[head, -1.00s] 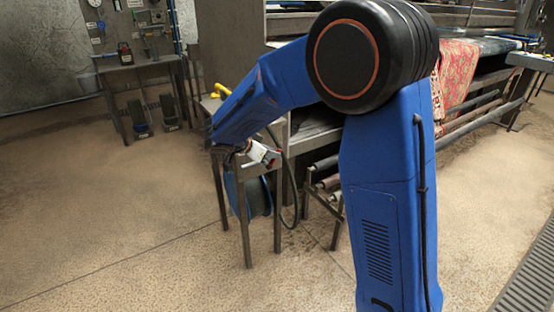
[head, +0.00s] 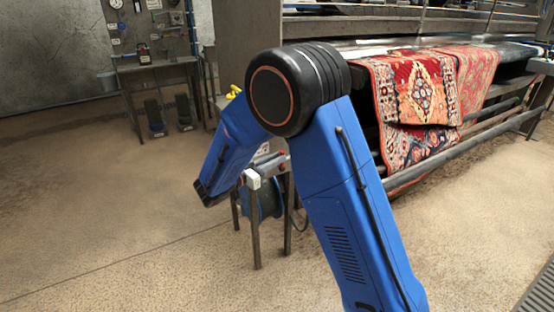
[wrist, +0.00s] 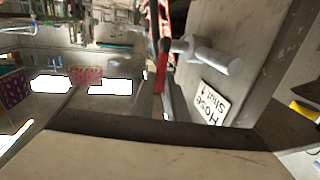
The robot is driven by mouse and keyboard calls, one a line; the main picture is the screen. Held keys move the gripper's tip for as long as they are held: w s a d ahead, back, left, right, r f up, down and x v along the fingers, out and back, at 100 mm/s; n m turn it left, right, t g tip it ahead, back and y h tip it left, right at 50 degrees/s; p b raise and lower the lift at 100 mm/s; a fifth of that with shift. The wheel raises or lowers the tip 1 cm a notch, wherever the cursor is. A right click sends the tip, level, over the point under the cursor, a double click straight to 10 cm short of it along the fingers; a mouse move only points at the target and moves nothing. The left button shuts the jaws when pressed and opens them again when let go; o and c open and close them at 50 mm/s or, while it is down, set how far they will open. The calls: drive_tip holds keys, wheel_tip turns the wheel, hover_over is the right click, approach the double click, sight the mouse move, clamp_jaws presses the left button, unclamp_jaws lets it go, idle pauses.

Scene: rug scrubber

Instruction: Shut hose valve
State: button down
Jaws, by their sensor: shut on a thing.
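The hose valve shows in the wrist view as a grey fitting with a rounded grey stub (wrist: 215,55) and a red-and-black lever (wrist: 160,75) running down towards my gripper. A white label (wrist: 210,102) beside it reads "Hose Shut" with an arrow, upside down. My gripper is at the end of my blue arm, beside the small stand; a pale block with a dark edge (wrist: 150,150) at the bottom of the wrist view seems part of it. In the head view, red parts (head: 284,160) show at the stand top.
The small metal stand (head: 256,235) has a blue hose reel (head: 262,200) beneath. A patterned red rug (head: 415,95) hangs from the machine at the right. A tool bench (head: 155,68) stands at the back left. The floor on the left is clear.

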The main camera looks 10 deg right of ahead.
idle(0.4)
drive_tip(key=c, duration=1.7)
unclamp_jaws()
drive_tip(key=shift+c, duration=0.2)
drive_tip(key=shift+s+a, duration=0.1)
drive_tip(key=shift+a, duration=0.1)
drive_tip(key=v, duration=1.7)
drive_tip(key=shift+f, duration=0.15)
